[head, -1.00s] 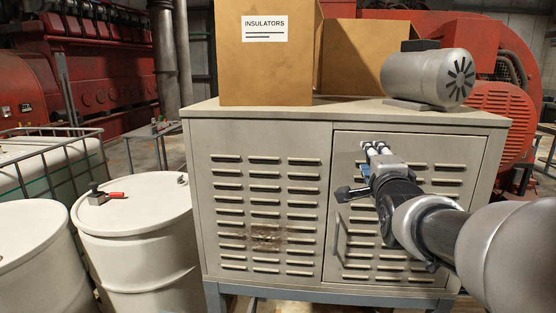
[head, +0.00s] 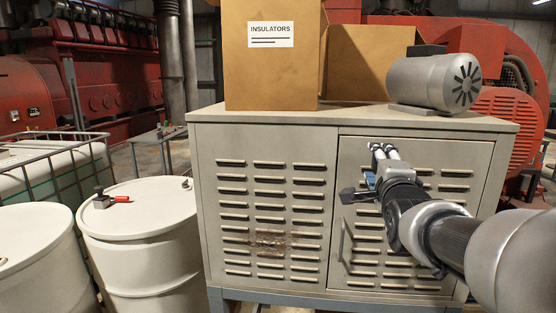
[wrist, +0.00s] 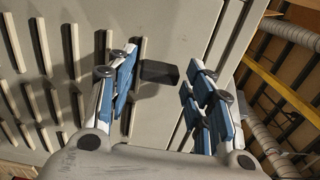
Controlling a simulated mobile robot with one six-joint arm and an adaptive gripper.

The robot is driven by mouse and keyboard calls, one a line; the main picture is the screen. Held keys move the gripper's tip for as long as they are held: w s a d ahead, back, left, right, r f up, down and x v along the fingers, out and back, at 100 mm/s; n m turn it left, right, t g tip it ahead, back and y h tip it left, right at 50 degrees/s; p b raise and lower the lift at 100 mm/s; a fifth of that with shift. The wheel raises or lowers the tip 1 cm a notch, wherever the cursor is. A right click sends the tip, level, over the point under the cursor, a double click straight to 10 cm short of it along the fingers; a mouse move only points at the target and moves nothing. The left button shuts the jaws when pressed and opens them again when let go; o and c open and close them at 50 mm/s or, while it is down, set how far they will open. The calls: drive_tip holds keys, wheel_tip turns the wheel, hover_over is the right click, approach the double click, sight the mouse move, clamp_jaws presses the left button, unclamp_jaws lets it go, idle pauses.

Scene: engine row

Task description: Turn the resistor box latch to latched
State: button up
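A small dark block, seemingly the latch handle (wrist: 159,72), stands out from the grey cabinet door in the wrist view, near the door's edge seam. My gripper (wrist: 163,60) is open, with its blue and white fingers on either side of the block and visible gaps between. In the head view, my gripper (head: 384,150) is at the upper left part of the right door (head: 440,158), its fingertips close to the panel. Whether the fingers touch the door cannot be told.
A cabinet (head: 262,140) bears an insulators box (head: 270,75), another cardboard box (head: 372,65) and a grey motor (head: 432,82). A door handle (head: 344,245) stands below my gripper. White drums (head: 140,215) stand at the left.

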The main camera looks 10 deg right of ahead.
drive_tip(key=shift+o, duration=0.5)
drive_tip(key=shift+s, duration=0.1)
drive_tip(key=v, duration=1.2)
drive_tip(key=s+a+f+n+g+y, duration=0.2)
drive_tip(key=s+a+f+n+g, duration=0.4)
drive_tip(key=s+f+n, duration=0.4)
drive_tip(key=s+a+f+n+g+y, duration=0.3)
drive_tip(key=s+a+f+n+g, duration=0.3)
drive_tip(key=s+f+n, duration=0.5)
wheel_tip(320, 180, down, 3)
drive_tip(key=shift+s+a+r+g, duration=0.2)
drive_tip(key=shift+s+a+g, duration=0.15)
drive_tip(key=shift+a, duration=0.25)
